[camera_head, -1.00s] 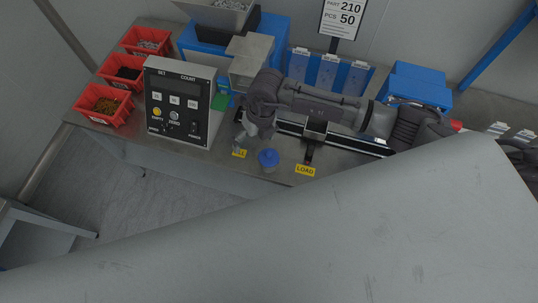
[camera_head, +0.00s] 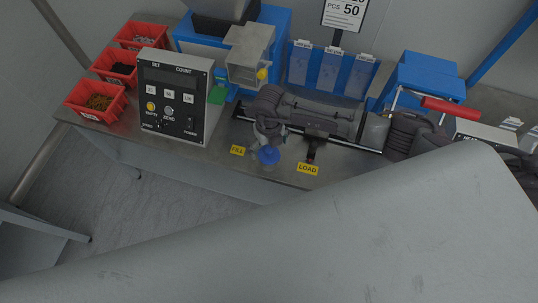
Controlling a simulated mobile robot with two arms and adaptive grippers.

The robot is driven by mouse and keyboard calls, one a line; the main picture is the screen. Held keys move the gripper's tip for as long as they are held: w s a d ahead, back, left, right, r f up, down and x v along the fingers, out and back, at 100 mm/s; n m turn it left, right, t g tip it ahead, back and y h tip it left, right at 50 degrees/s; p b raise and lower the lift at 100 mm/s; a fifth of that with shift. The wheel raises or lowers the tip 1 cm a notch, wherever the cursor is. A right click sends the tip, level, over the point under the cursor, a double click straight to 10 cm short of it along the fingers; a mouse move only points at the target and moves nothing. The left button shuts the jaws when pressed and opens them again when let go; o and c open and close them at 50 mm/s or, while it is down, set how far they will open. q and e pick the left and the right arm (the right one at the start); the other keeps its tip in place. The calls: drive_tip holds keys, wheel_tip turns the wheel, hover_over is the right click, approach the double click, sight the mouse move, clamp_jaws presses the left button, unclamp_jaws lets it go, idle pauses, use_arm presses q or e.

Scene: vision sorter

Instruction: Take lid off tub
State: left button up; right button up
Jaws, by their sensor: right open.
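A small tub with a blue lid (camera_head: 269,155) stands on the grey bench, between the yellow FILL label (camera_head: 237,150) and the yellow LOAD label (camera_head: 307,169). Most of the tub's body is hidden under the lid from this angle. My right gripper (camera_head: 267,143) is over the lid, its fingers pointing down at it. It is open; whether the fingers touch the lid is too small to tell. My left gripper is not in view.
A control box (camera_head: 175,98) with buttons stands left of the tub, with several red parts bins (camera_head: 97,101) further left. A dark rail (camera_head: 330,142) runs along the bench behind the tub. My large grey body part covers the lower right.

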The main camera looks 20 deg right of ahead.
sight(270, 151)
wheel_tip(270, 151, down, 3)
drive_tip(key=shift+f+b, duration=0.1)
drive_tip(key=shift+b, duration=0.55)
drive_tip(key=shift+w, duration=0.1)
drive_tip(key=shift+c, duration=0.2)
drive_tip(key=shift+r, duration=0.2)
drive_tip(key=c, duration=1)
drive_tip(key=shift+s, duration=0.25)
drive_tip(key=shift+c, duration=1.4)
drive_tip(key=shift+f, duration=0.15)
